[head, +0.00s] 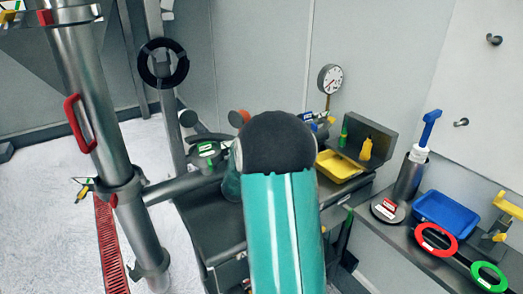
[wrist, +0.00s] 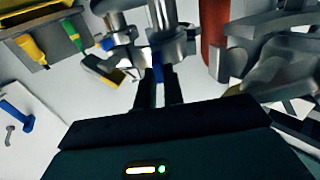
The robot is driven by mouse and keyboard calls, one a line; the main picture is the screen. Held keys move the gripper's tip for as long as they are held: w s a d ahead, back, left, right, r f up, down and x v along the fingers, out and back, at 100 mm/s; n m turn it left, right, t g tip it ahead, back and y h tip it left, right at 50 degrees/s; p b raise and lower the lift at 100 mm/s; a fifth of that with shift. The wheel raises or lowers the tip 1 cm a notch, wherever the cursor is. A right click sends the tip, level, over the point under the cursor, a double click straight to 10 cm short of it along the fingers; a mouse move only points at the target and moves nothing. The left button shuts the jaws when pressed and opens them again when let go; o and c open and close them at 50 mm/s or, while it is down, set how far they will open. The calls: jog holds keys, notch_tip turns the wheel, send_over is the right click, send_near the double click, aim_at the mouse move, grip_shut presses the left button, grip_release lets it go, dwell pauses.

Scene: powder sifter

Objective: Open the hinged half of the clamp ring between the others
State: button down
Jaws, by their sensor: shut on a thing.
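In the wrist view, my gripper (wrist: 158,76) reaches up to a cluster of grey metal fittings (wrist: 165,40), its two dark fingers close together. They are shut on a small blue tab (wrist: 157,70), which shows between the fingertips. The tab appears to belong to a clamp ring among these fittings, but the ring's outline and hinge cannot be made out. In the head view, my teal arm covers the gripper and most of the clamp area.
A dial gauge (head: 330,78) stands behind my arm. A yellow tray (head: 339,165) lies to its right, with a blue tray (head: 436,214), a red ring (head: 436,239) and a green ring (head: 489,276) farther right. A thick metal pipe (head: 100,130) rises at left. A reddish cylinder (wrist: 214,40) is near the fittings.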

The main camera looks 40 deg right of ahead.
dwell(0.4)
jog(key=c, duration=1.5)
grip_release()
jog(key=v, duration=1.4)
jog(key=shift+c, duration=0.4)
